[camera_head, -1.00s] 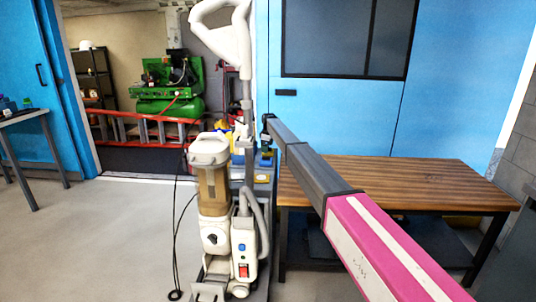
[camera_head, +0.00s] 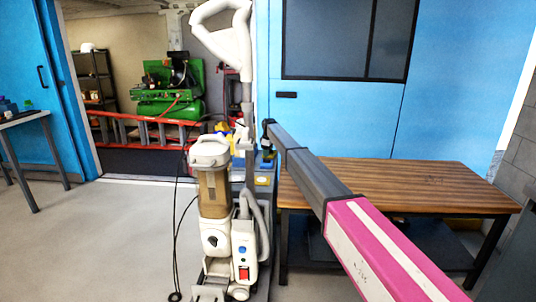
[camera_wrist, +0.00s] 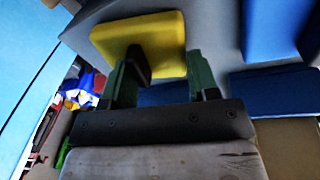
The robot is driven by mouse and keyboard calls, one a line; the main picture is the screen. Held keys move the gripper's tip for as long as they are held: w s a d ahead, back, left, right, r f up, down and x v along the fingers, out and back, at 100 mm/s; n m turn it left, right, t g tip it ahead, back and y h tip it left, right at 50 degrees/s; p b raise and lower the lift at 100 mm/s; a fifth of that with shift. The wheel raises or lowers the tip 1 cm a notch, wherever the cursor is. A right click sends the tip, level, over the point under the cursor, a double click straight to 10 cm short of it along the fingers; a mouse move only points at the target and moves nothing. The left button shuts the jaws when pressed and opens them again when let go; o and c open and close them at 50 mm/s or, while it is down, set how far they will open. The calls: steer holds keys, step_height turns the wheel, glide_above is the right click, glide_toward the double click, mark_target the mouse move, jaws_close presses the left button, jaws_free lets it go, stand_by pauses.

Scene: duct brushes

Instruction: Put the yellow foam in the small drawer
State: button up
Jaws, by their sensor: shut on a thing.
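The yellow foam (camera_wrist: 150,30) is a flat, square-edged block in the upper middle of the wrist view. My gripper (camera_wrist: 165,68) has dark green fingers on either side of the foam's near part and is shut on it. In the head view my gripper (camera_head: 267,142) is small, at the far end of my arm, beside a grey-blue unit (camera_head: 263,205) behind the upright cleaner. Blue panels (camera_wrist: 272,92) on a grey surface show right of the foam in the wrist view. I cannot tell which is the small drawer; the cleaner hides much of the unit.
A white and tan upright cleaner (camera_head: 212,190) with a tall handle stands left of my gripper. A wooden-topped table (camera_head: 410,185) is at the right. A red ladder (camera_head: 150,122) and green compressor (camera_head: 170,105) are beyond the doorway.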

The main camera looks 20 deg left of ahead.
steer(key=shift+r, duration=0.35)
steer(key=shift+c, duration=0.5)
step_height(320, 180, up, 14)
steer(key=shift+r, duration=0.15)
